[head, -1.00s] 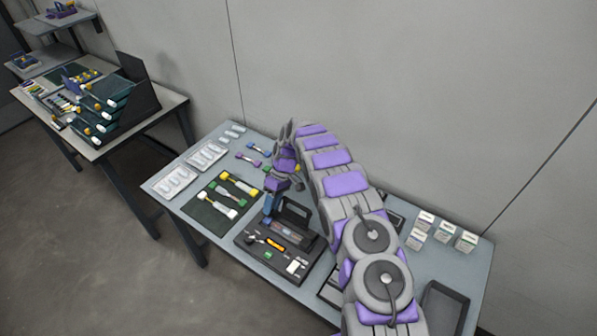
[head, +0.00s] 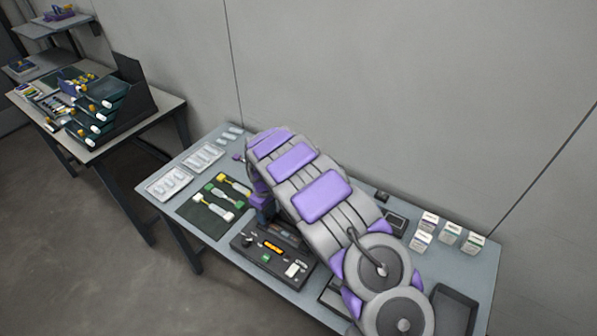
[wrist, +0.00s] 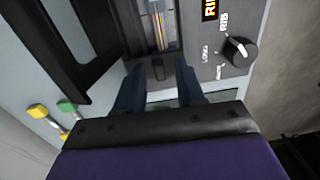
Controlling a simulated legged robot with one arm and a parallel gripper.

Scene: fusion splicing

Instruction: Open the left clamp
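The splicer (head: 275,262) is a dark box on the workbench, with an orange display and a knob, partly covered by my arm in the head view. In the wrist view, its grey top panel (wrist: 213,62) shows a channel (wrist: 159,28) with thin coloured lines. A small dark block (wrist: 158,69), possibly a clamp, sits at the near end of this channel. My gripper (wrist: 158,72) has its two blue fingers apart, with the dark block showing between and slightly beyond the tips. I cannot tell whether they touch it. A black raised frame (wrist: 75,45), probably the lid, stands at left.
The black knob (wrist: 238,51) is right of the fingers. A green mat (head: 208,212) with connectors lies left of the splicer, white trays (head: 170,182) beyond it. Small boxes (head: 449,233) and a dark tray (head: 453,309) are on the right.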

